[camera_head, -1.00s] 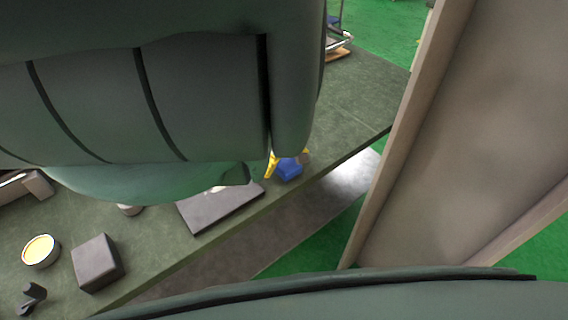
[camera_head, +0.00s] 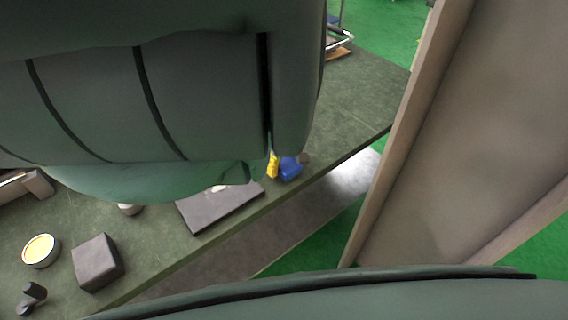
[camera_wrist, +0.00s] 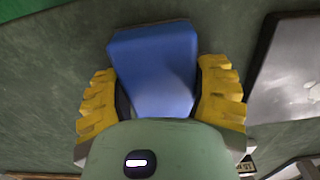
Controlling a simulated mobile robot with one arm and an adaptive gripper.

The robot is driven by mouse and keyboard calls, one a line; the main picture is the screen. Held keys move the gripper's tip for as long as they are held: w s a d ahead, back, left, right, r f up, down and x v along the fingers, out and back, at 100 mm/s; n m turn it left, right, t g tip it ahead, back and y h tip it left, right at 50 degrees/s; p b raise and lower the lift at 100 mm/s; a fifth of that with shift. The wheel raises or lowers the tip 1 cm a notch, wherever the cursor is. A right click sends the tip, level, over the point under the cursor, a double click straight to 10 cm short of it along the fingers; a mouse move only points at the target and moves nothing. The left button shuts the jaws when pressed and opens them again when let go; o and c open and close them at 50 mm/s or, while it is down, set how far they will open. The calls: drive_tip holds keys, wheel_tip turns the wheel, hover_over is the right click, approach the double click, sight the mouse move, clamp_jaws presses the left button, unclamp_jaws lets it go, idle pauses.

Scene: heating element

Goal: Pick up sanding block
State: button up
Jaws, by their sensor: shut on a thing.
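The sanding block is a blue block (camera_wrist: 155,70) between the two yellow fingers of my gripper (camera_wrist: 158,96) in the wrist view. My gripper is shut on it, one finger on each side. In the head view the blue block (camera_head: 289,169) is near the bench's front edge, with a yellow finger of my gripper (camera_head: 275,166) against its left side. My green arm hides much of the rest of the gripper there. I cannot tell whether the block is clear of the bench top.
A flat grey laptop (camera_head: 222,207) lies just left of the block on the dark green bench (camera_head: 160,255). A dark box (camera_head: 97,262) and a round yellow-topped tin (camera_head: 40,251) stand further left. A tall brown panel (camera_head: 440,140) rises at the right.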

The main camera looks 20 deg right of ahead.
sight(284, 159)
drive_tip(key=shift+r, duration=0.25)
drive_tip(key=shift+w+r+b, duration=0.1)
drive_tip(key=shift+r+b, duration=0.25)
drive_tip(key=shift+r, duration=1.15)
drive_tip(key=s+p, duration=0.2)
drive_tip(key=s+r+p, duration=0.1)
drive_tip(key=s+p, duration=0.1)
drive_tip(key=s+a+p, duration=0.1)
drive_tip(key=s+p, duration=0.1)
drive_tip(key=shift+r, duration=0.2)
drive_tip(key=shift+s+a+r+p, duration=0.15)
drive_tip(key=shift+s+p, duration=0.6)
drive_tip(key=shift+s, duration=0.95)
drive_tip(key=shift+s+a+f+p, duration=0.15)
drive_tip(key=shift+s+p, duration=0.65)
drive_tip(key=shift+s, duration=0.85)
drive_tip(key=shift+s+a+r+p, duration=0.15)
drive_tip(key=shift+s+p, duration=0.6)
drive_tip(key=shift+s, duration=0.95)
drive_tip(key=o, duration=0.6)
clamp_jaws()
